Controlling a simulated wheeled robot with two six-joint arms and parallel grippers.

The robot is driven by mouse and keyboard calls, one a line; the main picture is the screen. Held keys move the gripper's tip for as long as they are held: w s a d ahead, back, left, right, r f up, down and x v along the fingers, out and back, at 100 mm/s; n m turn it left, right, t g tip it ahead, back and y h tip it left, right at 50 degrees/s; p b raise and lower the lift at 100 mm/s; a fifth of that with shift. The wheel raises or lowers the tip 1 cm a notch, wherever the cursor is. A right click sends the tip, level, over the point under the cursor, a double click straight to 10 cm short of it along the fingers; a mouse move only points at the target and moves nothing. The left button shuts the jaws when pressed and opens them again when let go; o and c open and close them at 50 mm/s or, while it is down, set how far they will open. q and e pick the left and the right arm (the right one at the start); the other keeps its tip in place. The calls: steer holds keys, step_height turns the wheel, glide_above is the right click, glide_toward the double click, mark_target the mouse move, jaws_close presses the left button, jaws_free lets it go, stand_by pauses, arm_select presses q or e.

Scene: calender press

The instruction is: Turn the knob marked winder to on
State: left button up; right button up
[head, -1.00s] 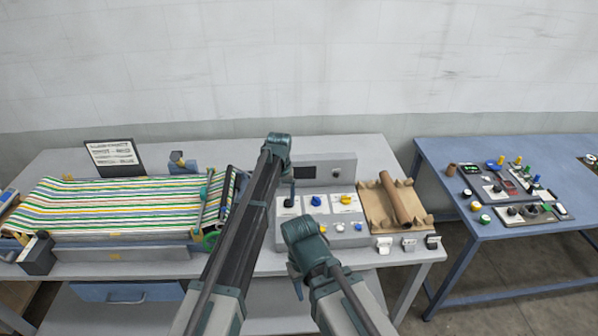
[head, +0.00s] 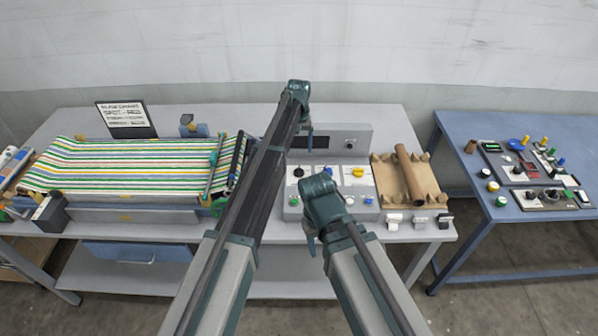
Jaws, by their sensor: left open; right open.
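The control panel (head: 345,211) stands on the grey table. Its face carries a black knob (head: 298,172), a blue knob (head: 328,171) and a yellow knob (head: 358,172), each on a white plate. The lettering is too small to read, so I cannot tell which is marked winder. My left gripper (head: 307,140) hangs open and empty above the black knob, apart from it in the picture. My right gripper (head: 311,246) is open, low in front of the panel, mostly hidden behind its own wrist. That wrist covers part of the panel's lower front.
A striped sheet (head: 130,168) lies on the press at left, with a sign (head: 126,115) behind it. A brown roll (head: 409,173) rests on a board right of the panel. Small white and black blocks (head: 394,221) sit at the front edge. A blue table (head: 470,222) stands at right.

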mark_target(299, 169)
arm_select(q)
step_height(299, 169, down, 11)
steer(key=b, duration=1)
jaws_close()
